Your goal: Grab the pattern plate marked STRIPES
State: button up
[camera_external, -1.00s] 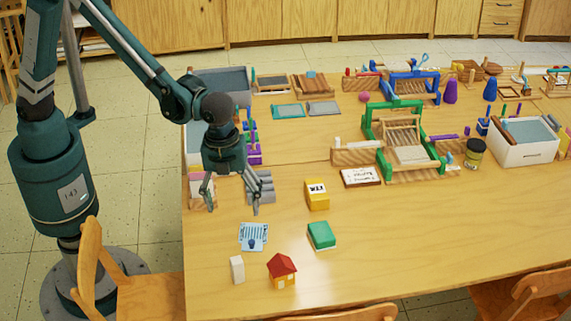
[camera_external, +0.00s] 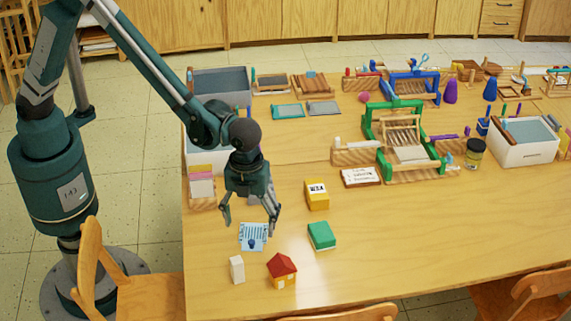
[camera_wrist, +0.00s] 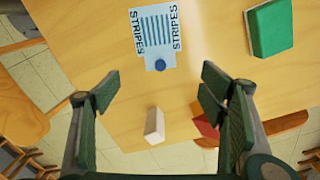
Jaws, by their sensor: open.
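The pattern plate marked STRIPES (camera_external: 253,233) lies flat on the table near its left front part. It is pale blue with dark blue stripes and a round blue knob (camera_wrist: 160,65). In the wrist view the plate (camera_wrist: 154,25) is at the top, ahead of the fingertips, with STRIPES printed on both sides. My gripper (camera_external: 250,225) is open and empty, above the table by the plate. In the wrist view the gripper's fingers (camera_wrist: 154,94) stand wide apart, with the plate beyond them. The height gap to the plate is hard to judge.
A white block (camera_external: 237,269) and a red-roofed toy house (camera_external: 282,271) stand in front of the plate. A green block (camera_external: 321,235) is to its right, and a yellow box (camera_external: 317,194) is farther back. The table's right front is clear.

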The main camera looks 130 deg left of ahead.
aim_at(250, 241)
jog(key=shift+f, duration=1.25)
jog(key=shift+f, duration=0.1)
jog(key=shift+s+f+b, duration=0.15)
jog(key=shift+f+b, duration=0.75)
jog(key=shift+f, duration=1.65)
jog(key=shift+c, duration=0.2)
grip_shut()
